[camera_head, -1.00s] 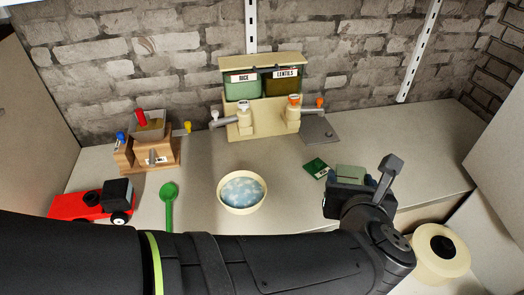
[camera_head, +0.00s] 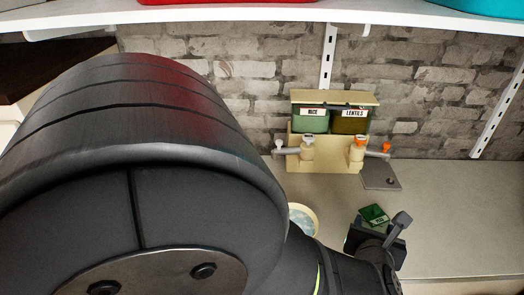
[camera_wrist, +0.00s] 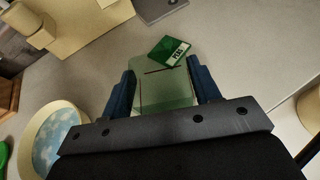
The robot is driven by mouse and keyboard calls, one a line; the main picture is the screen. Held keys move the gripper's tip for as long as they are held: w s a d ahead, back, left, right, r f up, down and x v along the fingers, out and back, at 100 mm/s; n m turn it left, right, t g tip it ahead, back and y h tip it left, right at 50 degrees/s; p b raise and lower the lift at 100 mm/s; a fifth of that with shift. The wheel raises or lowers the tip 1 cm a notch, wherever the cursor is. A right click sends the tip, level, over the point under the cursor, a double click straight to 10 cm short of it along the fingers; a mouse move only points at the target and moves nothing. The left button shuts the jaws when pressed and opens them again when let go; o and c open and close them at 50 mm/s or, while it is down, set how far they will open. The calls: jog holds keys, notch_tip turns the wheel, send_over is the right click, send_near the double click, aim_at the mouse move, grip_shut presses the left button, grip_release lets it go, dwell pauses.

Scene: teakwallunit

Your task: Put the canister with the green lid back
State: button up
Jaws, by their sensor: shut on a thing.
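My gripper (camera_wrist: 164,88) is shut on a pale green box-shaped canister (camera_wrist: 165,92), with one blue finger along each side. A dark line crosses its far end; I cannot tell a separate lid on it. In the head view my gripper (camera_head: 372,236) is low over the right part of the counter, and the canister is hidden there. A flat dark green piece with a white label (camera_wrist: 169,51) lies just beyond the canister; it also shows in the head view (camera_head: 373,214).
A cream dispenser (camera_head: 330,155) with rice and lentils bins stands at the wall. A grey plate (camera_head: 381,176) lies beside it. A cream bowl (camera_wrist: 30,140) is left of my gripper. A white shelf (camera_head: 270,14) runs overhead. The counter right of the plate is clear.

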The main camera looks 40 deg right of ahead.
jog(key=shift+f, duration=0.15)
jog(key=shift+f, duration=0.1)
jog(key=o, duration=1.3)
jog(key=shift+c, duration=0.2)
jog(key=shift+s+a+r, duration=0.15)
jog(key=shift+a+r, duration=0.1)
jog(key=v, duration=1.1)
jog(key=shift+a, duration=0.2)
jog(key=shift+d, duration=0.1)
